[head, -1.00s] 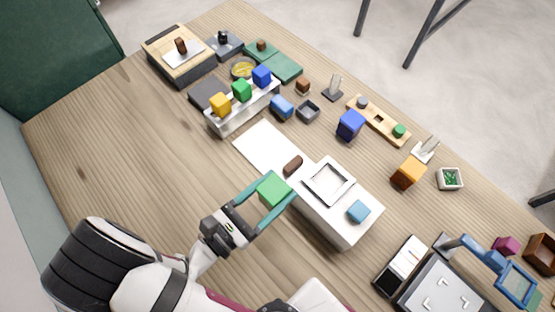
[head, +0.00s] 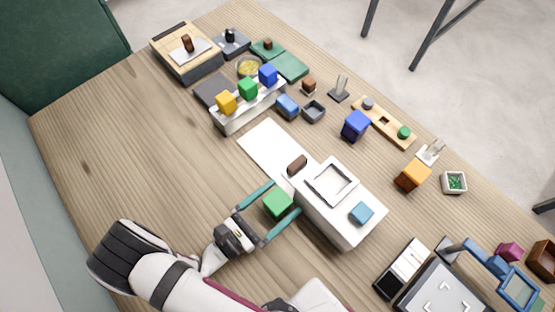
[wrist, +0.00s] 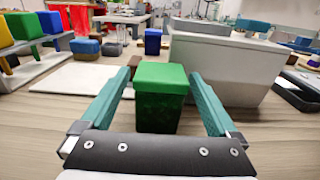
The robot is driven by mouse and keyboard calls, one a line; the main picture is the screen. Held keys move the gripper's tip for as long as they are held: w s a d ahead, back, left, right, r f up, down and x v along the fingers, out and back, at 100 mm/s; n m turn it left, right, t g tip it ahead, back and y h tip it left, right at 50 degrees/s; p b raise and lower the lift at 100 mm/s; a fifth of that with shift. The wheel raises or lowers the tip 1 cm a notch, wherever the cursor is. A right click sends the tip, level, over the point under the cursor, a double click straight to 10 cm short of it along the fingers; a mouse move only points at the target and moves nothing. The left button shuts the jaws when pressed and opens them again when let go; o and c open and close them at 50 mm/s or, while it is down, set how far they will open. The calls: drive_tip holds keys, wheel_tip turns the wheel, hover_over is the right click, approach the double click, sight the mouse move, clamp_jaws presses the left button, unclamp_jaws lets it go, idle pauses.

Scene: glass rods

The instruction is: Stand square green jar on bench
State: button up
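The square green jar (head: 278,204) stands upright on the wooden bench, just left of the white box. In the wrist view the jar (wrist: 160,100) shows a bright green lid over a darker green body. My gripper (head: 269,210) has its two teal fingers spread around the jar, one on each side. The wrist view shows gaps between the jar and both fingers, so my gripper (wrist: 160,103) is open. The jar's far side is hidden.
The white box (head: 350,228) stands close beyond the jar, with a frame and a blue block (head: 361,213) on top. A white sheet (head: 268,146) and a dark brown block (head: 297,164) lie behind. The bench to the left (head: 130,150) is clear.

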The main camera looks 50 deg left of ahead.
drive_tip(key=shift+r, duration=0.1)
drive_tip(key=s, duration=1.2)
drive_tip(key=w+d+r+m+g+h, duration=0.1)
drive_tip(key=w+r+m+h, duration=0.1)
drive_tip(key=w+m, duration=0.1)
drive_tip(key=w+d+r+m+g+h, duration=0.1)
drive_tip(key=w+r+m+g+h, duration=0.1)
drive_tip(key=w+m+h, duration=0.1)
drive_tip(key=w+d+r+m+g+h, duration=0.1)
drive_tip(key=w+r+m+g+h, duration=0.1)
drive_tip(key=w+m+h, duration=0.1)
drive_tip(key=shift+d+r, duration=0.2)
drive_tip(key=shift+r, duration=0.1)
drive_tip(key=w+d+r+m+g+h, duration=0.2)
drive_tip(key=w+d+r+m+g, duration=0.4)
drive_tip(key=d+m+g, duration=0.45)
drive_tip(key=s+d+r+m+g+y, duration=0.1)
drive_tip(key=d+r+m+g+y, duration=0.1)
drive_tip(key=d+m+y, duration=0.3)
drive_tip(key=s+d+r+m+g+y, duration=0.1)
drive_tip(key=d+r+m+y, duration=0.3)
drive_tip(key=m, duration=1)
drive_tip(key=shift+d+g+y, duration=0.55)
drive_tip(key=shift+d+y, duration=0.1)
drive_tip(key=shift+y, duration=0.25)
drive_tip(key=shift+o, duration=0.4)
drive_tip(key=m, duration=0.1)
drive_tip(key=m+t+y, duration=0.1)
drive_tip(key=m, duration=0.1)
drive_tip(key=shift+d+r, duration=0.2)
